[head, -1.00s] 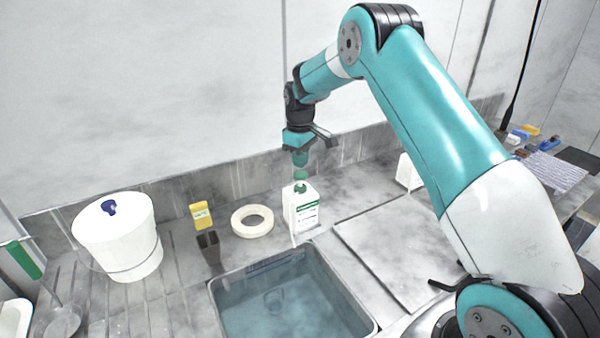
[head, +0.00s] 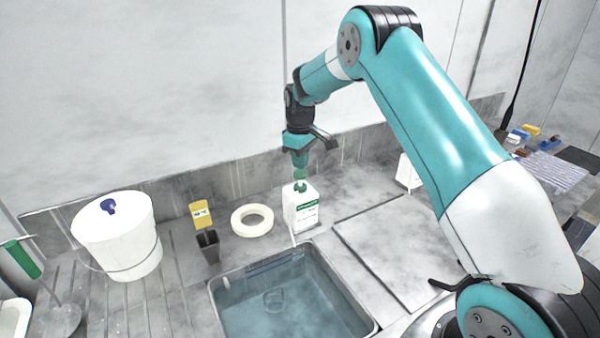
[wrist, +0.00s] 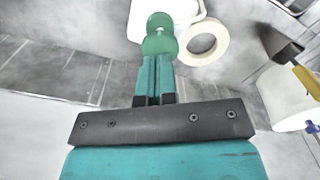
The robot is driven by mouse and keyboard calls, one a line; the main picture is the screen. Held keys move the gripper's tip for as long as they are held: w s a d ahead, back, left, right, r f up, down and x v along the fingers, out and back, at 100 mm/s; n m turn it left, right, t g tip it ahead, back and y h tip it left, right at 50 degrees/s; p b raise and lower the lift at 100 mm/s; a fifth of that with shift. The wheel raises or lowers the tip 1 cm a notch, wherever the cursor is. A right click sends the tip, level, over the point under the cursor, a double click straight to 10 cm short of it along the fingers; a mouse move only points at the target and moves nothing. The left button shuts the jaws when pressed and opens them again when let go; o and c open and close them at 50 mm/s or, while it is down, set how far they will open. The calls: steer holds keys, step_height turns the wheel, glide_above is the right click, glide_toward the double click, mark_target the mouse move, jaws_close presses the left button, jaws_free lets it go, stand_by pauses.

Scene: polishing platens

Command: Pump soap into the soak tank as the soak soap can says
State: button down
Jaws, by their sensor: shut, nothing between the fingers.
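The soap can (head: 303,214) is a white jug with a green and white label, too small to read here. It stands upright at the back edge of the soak tank. A green pump head (head: 300,187) tops it, and a thin white spout (head: 292,234) points toward the tank. The soak tank (head: 343,282) is a sunken basin of bluish water. My gripper (head: 300,168) points down, shut and empty, right above the pump head. In the wrist view the shut fingers (wrist: 155,85) meet the green pump head (wrist: 160,38); I cannot tell whether they touch it.
A cream ring (head: 252,221) lies left of the can. Further left are a yellow-topped item in a dark holder (head: 207,247) and a white bucket (head: 118,240). A flat panel (head: 390,260) lies right of the tank. The wall stands close behind the can.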

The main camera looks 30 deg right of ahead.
mark_target(300, 172)
steer(key=shift+f+b, duration=0.65)
steer(key=shift+f, duration=0.95)
steer(key=shift+r+p, duration=1.3)
steer(key=shift+r, duration=0.7)
steer(key=shift+f, duration=0.25)
